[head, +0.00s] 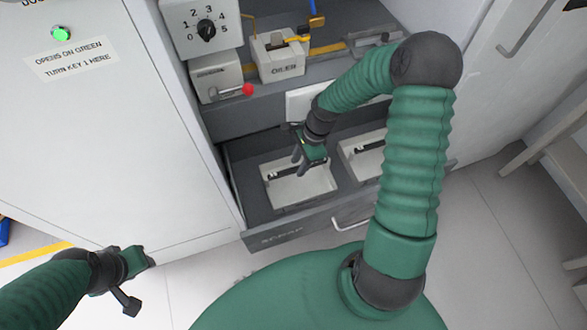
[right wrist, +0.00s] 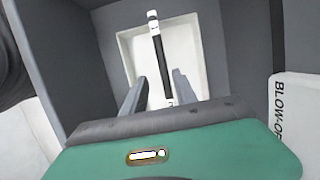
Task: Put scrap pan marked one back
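Two pale scrap pans sit in the open drawer marked SCRAP (head: 282,239). The left pan (head: 305,190) lies below my right gripper (head: 299,161), and the right pan (head: 352,163) is partly hidden by my right arm. Each has a dark bar across it; I cannot read a number on either. In the right wrist view, a pan (right wrist: 195,50) lies ahead, its dark bar (right wrist: 158,50) lined up between the two spread fingers (right wrist: 158,90). The right gripper is open and appears empty, above the pan. My left gripper (head: 138,282) is low at the left, away from the drawer; its finger opening is unclear.
A cabinet front (head: 120,130) with a green light stands left of the drawer. Above the drawer are a numbered dial (head: 205,30), a box with a red knob (head: 217,80) and a box marked OILER (head: 281,58). A white BLOW-OFF label (right wrist: 293,110) is close at right.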

